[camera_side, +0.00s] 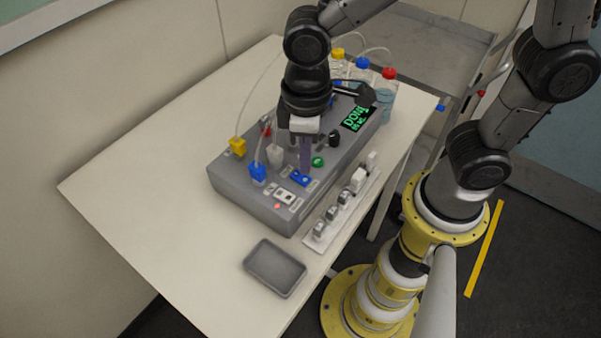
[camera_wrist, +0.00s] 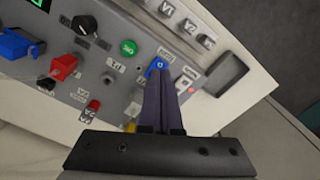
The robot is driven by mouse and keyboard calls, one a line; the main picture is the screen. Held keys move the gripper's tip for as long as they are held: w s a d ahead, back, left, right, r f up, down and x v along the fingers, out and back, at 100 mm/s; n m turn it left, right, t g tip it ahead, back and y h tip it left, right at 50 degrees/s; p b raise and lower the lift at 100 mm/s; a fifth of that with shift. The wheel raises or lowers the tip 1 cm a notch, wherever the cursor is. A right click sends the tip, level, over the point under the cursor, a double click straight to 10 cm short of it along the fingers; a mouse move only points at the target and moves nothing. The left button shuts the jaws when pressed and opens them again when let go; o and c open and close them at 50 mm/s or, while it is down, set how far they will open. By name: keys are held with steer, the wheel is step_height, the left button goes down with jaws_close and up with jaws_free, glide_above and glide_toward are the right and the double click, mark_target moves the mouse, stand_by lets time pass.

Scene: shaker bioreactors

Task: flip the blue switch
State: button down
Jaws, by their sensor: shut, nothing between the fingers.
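The blue switch (camera_side: 300,178) sits on the top face of the grey bioreactor box (camera_side: 240,190), near its front edge. It also shows in the wrist view (camera_wrist: 157,66), partly hidden behind my fingertips. My gripper (camera_side: 305,172) is shut and empty, pointing down with its purple fingers at the blue switch. In the wrist view the closed fingertips (camera_wrist: 160,74) reach the switch or hover just over it; I cannot tell whether they touch. Which way the switch is tipped is not clear.
A green button (camera_side: 318,161) and a black knob (camera_side: 334,138) are close by. A white strip with several sockets (camera_side: 320,232) lies along the box front. A dark tray (camera_side: 275,267) sits on the table. Capped bottles (camera_side: 387,90) with tubes stand behind. The table's left side is clear.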

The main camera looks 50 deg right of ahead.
mark_target(305, 180)
steer(key=shift+r, duration=2.05)
steer(key=d+r+m+t, duration=0.3)
steer(key=d+r, duration=0.3)
steer(key=d, duration=0.3)
steer(key=s+d+m+t, duration=0.2)
steer(key=s+d+m, duration=0.1)
steer(key=s+d, duration=0.3)
steer(key=shift+s+t, duration=0.3)
steer(key=shift+s, duration=0.55)
